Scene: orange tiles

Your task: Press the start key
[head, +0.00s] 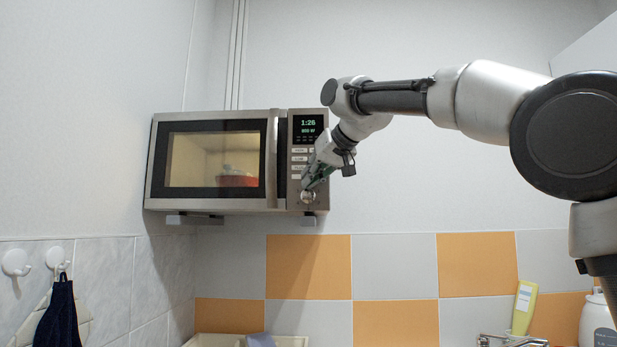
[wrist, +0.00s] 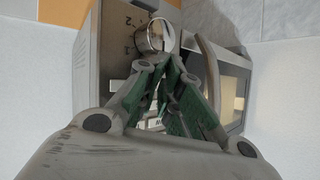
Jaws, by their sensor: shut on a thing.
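The microwave (head: 160,160) hangs on the wall with its door shut, and its panel display (head: 307,128) is lit and reads 1:26. Below the display are small pale keys (head: 299,159); their labels are too small to read, and my gripper hides part of the right side. A round silver dial (head: 308,197) sits at the bottom of the panel and also shows in the wrist view (wrist: 155,36). My gripper (head: 309,186) is at the dial, its fingers closed together on it; the fingertips also show in the wrist view (wrist: 163,60).
A red dish (head: 238,181) with food is inside the lit microwave. Wall brackets (head: 195,219) support it from below.

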